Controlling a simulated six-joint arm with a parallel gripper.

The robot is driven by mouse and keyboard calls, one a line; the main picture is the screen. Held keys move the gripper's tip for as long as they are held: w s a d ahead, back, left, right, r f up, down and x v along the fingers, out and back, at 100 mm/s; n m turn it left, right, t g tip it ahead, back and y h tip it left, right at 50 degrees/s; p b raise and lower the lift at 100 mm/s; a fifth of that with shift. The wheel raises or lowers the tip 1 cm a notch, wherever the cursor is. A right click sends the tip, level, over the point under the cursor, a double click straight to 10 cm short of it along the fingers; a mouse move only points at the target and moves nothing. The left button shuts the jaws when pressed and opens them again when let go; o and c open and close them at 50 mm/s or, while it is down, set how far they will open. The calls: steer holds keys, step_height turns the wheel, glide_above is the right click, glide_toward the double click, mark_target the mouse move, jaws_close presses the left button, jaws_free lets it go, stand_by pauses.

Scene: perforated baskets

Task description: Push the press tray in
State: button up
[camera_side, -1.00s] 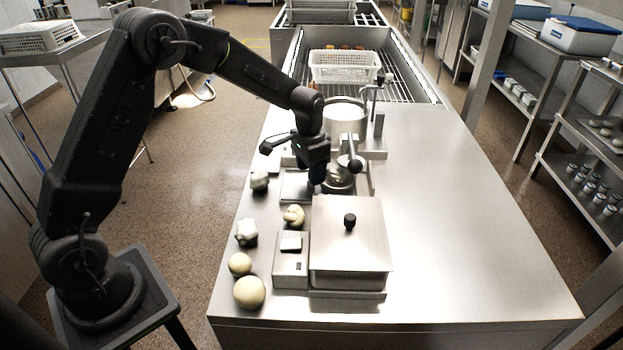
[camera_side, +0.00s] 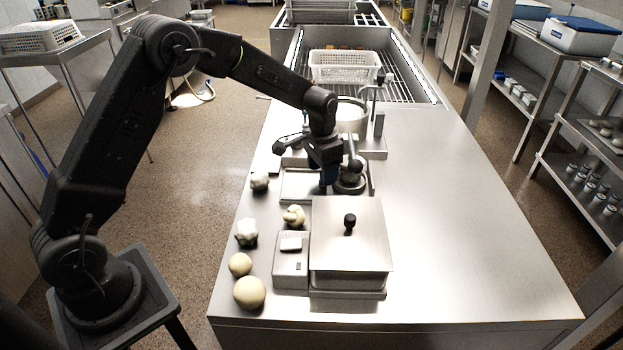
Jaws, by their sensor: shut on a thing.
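The press stands mid-table, with a dark ball-ended lever (camera_side: 354,167). The fingertips and the exact grip point are too dark and small to make out.
A lidded steel box (camera_side: 350,245) and a small box (camera_side: 291,268) stand in front. Several pale lumps, including a round ball (camera_side: 249,292), line the left edge. A metal pot (camera_side: 350,112) and white basket (camera_side: 345,67) are behind. The table's right side is clear.

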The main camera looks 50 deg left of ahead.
steer(key=shift+s+a+f, duration=0.1)
steer(key=shift+s+f, duration=0.15)
steer(key=shift+f, duration=0.25)
steer(key=shift+s+a+f, duration=0.1)
steer(key=shift+s+f, duration=0.15)
steer(key=shift+f, duration=0.25)
steer(key=shift+w+d+r, duration=0.1)
steer(key=shift+r, duration=1.75)
steer(key=shift+w+d+r, duration=0.1)
steer(key=shift+r, duration=1.7)
steer(key=s+d+r+n+t, duration=0.1)
steer(key=s+d+r+t, duration=0.1)
steer(key=s+r, duration=0.65)
steer(key=s+d+r+n+t, duration=0.15)
steer(key=s+r, duration=0.45)
steer(key=s, duration=0.6)
steer(key=shift+n+t, duration=0.25)
steer(key=shift+t, duration=0.6)
steer(key=s, duration=0.3)
steer(key=s+f, duration=0.1)
steer(key=s, duration=0.5)
steer(key=shift+d+f, duration=0.15)
steer(key=shift+f, duration=0.05)
